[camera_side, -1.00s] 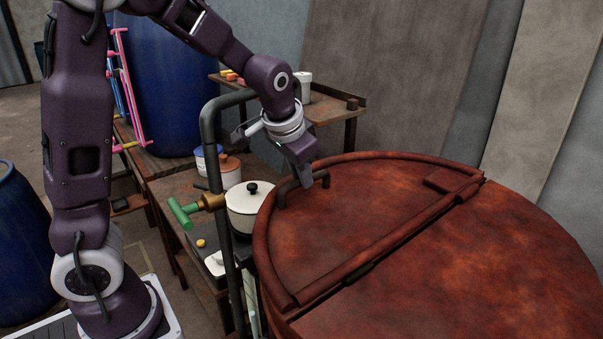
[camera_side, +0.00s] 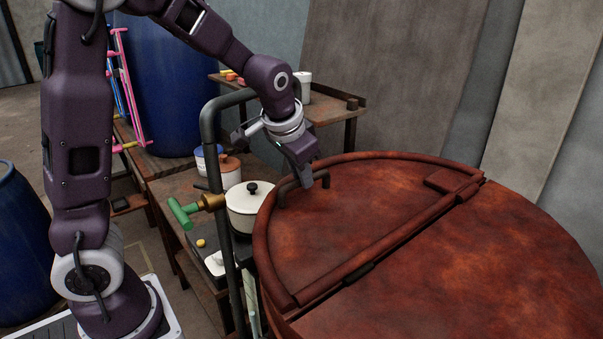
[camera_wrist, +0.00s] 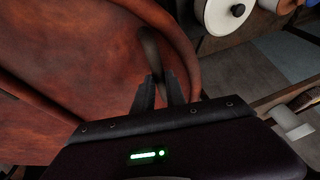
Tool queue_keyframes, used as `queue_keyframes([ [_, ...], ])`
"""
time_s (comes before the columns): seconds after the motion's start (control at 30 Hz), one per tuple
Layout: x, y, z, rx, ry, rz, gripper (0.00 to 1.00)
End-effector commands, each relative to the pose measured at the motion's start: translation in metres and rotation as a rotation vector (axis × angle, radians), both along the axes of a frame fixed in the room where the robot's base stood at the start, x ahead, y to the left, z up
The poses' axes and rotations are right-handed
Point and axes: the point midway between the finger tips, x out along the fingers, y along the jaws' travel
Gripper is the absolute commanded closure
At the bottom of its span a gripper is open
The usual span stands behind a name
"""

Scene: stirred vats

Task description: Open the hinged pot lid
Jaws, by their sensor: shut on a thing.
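The large rusty red-brown vat lid (camera_side: 350,215) is a half-round panel with a raised rim, and it lies flat and closed on the vat. A dark bar handle (camera_side: 290,187) stands on it near the rim. My gripper (camera_side: 307,184) points down at this handle with its fingers around it. In the wrist view, my gripper (camera_wrist: 159,82) has its two dark fingers close together on the handle (camera_wrist: 150,47), over the lid (camera_wrist: 90,60). The fingers partly hide the handle. A straight seam with a hinge (camera_side: 358,273) divides the lid from the fixed half of the top (camera_side: 480,260).
Blue barrels (camera_side: 165,85) stand at the back left. Above the lid is free room.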

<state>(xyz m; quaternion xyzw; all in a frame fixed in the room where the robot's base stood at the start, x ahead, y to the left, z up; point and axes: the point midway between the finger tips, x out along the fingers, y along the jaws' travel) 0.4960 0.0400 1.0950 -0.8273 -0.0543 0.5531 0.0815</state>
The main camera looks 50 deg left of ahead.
Motion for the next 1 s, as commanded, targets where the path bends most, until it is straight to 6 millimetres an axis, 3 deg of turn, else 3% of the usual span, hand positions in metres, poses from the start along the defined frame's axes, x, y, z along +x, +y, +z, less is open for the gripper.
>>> queue_keyframes([
  [0.63, 0.001, -0.003, 0.006, 0.022, -0.004, -0.005, 1.00],
  [0.77, 0.001, -0.008, 0.018, 0.074, -0.006, -0.009, 1.00],
  [1.0, 0.002, -0.027, 0.056, 0.258, -0.009, -0.010, 1.00],
])
